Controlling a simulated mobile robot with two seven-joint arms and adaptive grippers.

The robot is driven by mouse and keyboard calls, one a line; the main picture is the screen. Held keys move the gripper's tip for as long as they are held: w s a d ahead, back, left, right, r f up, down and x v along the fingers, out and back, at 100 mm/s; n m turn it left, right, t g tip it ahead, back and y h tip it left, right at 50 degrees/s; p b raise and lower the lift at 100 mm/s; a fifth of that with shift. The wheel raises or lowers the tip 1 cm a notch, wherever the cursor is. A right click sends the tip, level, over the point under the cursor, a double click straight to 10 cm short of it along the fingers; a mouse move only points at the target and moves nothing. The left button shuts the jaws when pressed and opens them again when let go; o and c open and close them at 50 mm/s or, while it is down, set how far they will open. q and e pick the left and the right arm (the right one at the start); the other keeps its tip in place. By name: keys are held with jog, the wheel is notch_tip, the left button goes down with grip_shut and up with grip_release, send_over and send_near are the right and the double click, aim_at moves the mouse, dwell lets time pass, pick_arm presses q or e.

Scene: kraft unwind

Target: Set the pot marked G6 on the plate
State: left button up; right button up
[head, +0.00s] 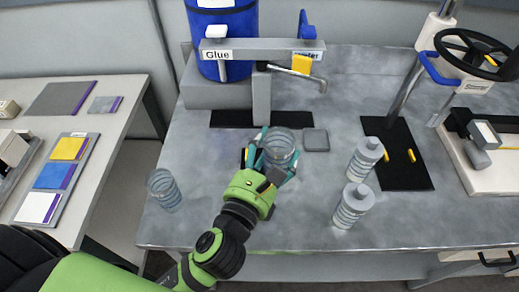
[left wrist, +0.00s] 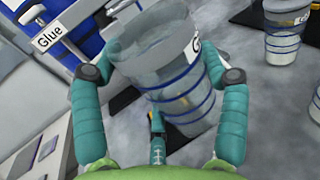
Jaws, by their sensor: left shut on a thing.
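My left gripper (head: 273,160) is shut on a clear, blue-ringed pot (head: 280,142) near the middle of the bench. In the left wrist view, its fingers (left wrist: 160,85) hold the pot (left wrist: 170,60) from both sides. A label on its rim begins with "G"; the rest is hidden. I cannot tell whether its base touches the bench. A small grey square (head: 315,139), which may be the plate, lies bare just right of the pot. A dark patch shows partly behind the gripper. My right gripper is not in view.
A similar clear pot (head: 163,189) stands at the left. Two ringed containers (head: 365,158) (head: 351,206) stand at the right, beside a black mat (head: 405,172). A blue glue drum (head: 228,40) and grey dispenser beam (head: 262,48) stand behind.

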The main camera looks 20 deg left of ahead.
pick_arm(q)
jog(key=w+a+f, duration=0.2)
jog(key=f, duration=0.1)
jog(key=w+a+f+b, duration=0.1)
jog(key=w+f, duration=0.1)
jog(key=f, duration=0.1)
jog(key=w+a+f, duration=0.2)
jog(key=w+f, duration=0.1)
jog(key=shift+a, duration=0.35)
jog(key=shift+f, duration=0.35)
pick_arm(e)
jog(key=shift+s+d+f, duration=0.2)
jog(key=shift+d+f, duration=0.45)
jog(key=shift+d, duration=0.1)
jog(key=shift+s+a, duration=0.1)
pick_arm(q)
jog(key=shift+f+b, duration=0.2)
jog(key=shift+b, duration=0.2)
jog(key=o, duration=1.2)
jog(key=shift+r, duration=0.1)
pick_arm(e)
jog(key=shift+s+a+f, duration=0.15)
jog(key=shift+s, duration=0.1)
